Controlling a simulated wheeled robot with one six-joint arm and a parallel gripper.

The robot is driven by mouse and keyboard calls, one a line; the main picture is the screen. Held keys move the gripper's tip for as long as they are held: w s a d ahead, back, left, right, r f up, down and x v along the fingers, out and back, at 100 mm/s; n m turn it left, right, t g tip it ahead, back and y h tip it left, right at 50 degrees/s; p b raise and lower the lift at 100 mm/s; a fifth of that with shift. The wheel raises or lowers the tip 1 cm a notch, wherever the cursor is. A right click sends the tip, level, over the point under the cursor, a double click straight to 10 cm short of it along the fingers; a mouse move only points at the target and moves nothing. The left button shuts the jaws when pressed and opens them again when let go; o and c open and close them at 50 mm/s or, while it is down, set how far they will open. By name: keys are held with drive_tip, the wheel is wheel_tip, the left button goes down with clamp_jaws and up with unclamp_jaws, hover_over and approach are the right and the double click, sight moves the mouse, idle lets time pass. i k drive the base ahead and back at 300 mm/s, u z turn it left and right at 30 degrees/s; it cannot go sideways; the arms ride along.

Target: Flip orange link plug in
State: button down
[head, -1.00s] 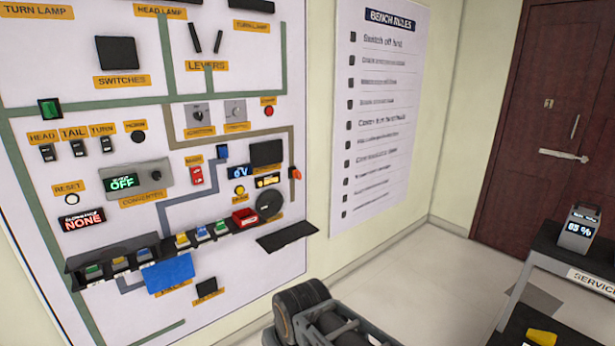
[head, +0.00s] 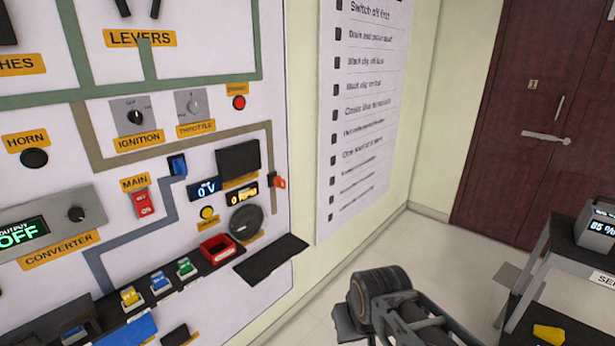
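A small orange piece (head: 280,182), which looks like the orange link plug, sits at the right edge of the white panel (head: 60,120). It is beside a small dark mount, to the right of the lit yellow display (head: 242,193). It sticks out sideways past the dark mount; its exact pose is too small to tell. Part of my arm shows at the bottom, in front of the floor and well below the orange piece. No gripper fingers can be made out.
A dark shelf (head: 271,258) juts from the panel below the orange piece, with a red bin (head: 216,249) beside it. A round dark knob (head: 246,222) is to its lower left. A service cart (head: 560,262) stands at right. Floor between is clear.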

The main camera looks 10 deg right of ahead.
sight(277, 182)
drive_tip(key=u, duration=0.3)
drive_tip(key=i, duration=1)
drive_tip(key=u, duration=0.55)
